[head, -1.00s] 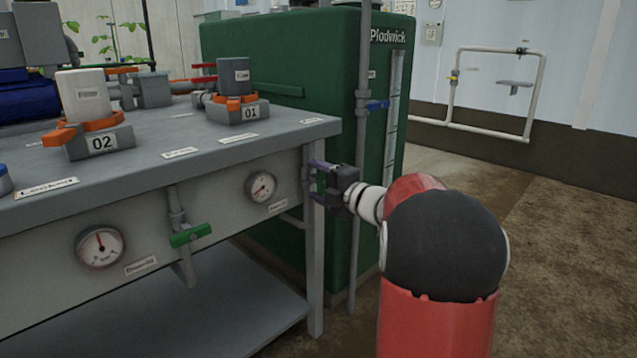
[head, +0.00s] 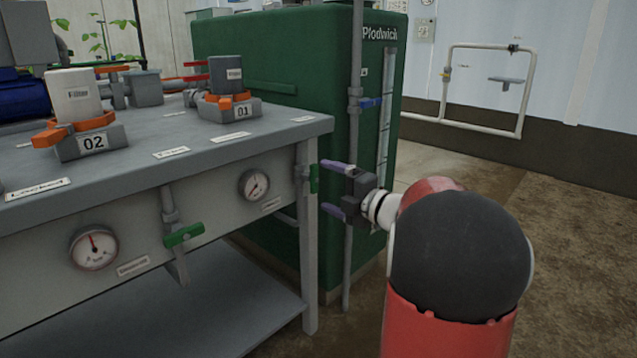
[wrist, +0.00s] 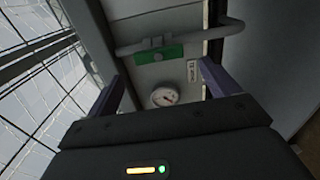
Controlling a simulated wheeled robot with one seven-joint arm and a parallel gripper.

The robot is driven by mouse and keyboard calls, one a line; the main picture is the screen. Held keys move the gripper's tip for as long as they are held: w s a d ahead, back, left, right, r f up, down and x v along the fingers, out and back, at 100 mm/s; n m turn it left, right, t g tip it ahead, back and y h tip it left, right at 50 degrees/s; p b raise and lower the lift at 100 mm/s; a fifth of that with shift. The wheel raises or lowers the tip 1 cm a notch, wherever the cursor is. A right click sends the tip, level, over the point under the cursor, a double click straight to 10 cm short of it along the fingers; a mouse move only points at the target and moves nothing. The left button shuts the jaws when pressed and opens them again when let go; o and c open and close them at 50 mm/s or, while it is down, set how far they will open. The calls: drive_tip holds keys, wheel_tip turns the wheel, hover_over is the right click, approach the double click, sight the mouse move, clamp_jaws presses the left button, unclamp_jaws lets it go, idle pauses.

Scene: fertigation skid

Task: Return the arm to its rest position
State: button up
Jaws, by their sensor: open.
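My gripper (head: 328,187) is open and empty at the right end of the grey skid bench, with its two purple fingers apart. A green valve handle (head: 314,179) on a grey pipe by the bench's right leg lies just beyond the fingertips, to their left in the head view. In the wrist view the green handle (wrist: 158,54) shows ahead, between and beyond the fingers, with a gap to them. My red and black arm stretches from the lower right.
The grey bench (head: 230,140) carries filter units 01 (head: 233,95) and 02 (head: 80,115). Gauges (head: 94,248) and another green handle (head: 184,235) are on its front. A green tank (head: 285,60) stands behind. Brown floor at the right is clear.

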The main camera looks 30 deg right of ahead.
drive_tip(key=shift+v, duration=0.8)
drive_tip(key=s+a+r+m+g+h, duration=0.1)
drive_tip(key=s+a+r+m+h, duration=0.25)
drive_tip(key=m+h, duration=0.7)
drive_tip(key=s+a+f+m+g+y, duration=0.2)
drive_tip(key=s+a+f+m+g, duration=0.45)
drive_tip(key=s, duration=0.55)
drive_tip(key=s+a+f+m+g+y, duration=0.2)
drive_tip(key=s+a+f+m+g, duration=0.25)
drive_tip(key=s+a+f, duration=0.5)
wheel_tip(320, 180, up, 15)
drive_tip(key=s+p, duration=0.2)
drive_tip(key=p, duration=1.1)
drive_tip(key=shift+a+f+m+t, duration=0.2)
drive_tip(key=shift+a+m+t, duration=0.1)
drive_tip(key=shift+m, duration=0.15)
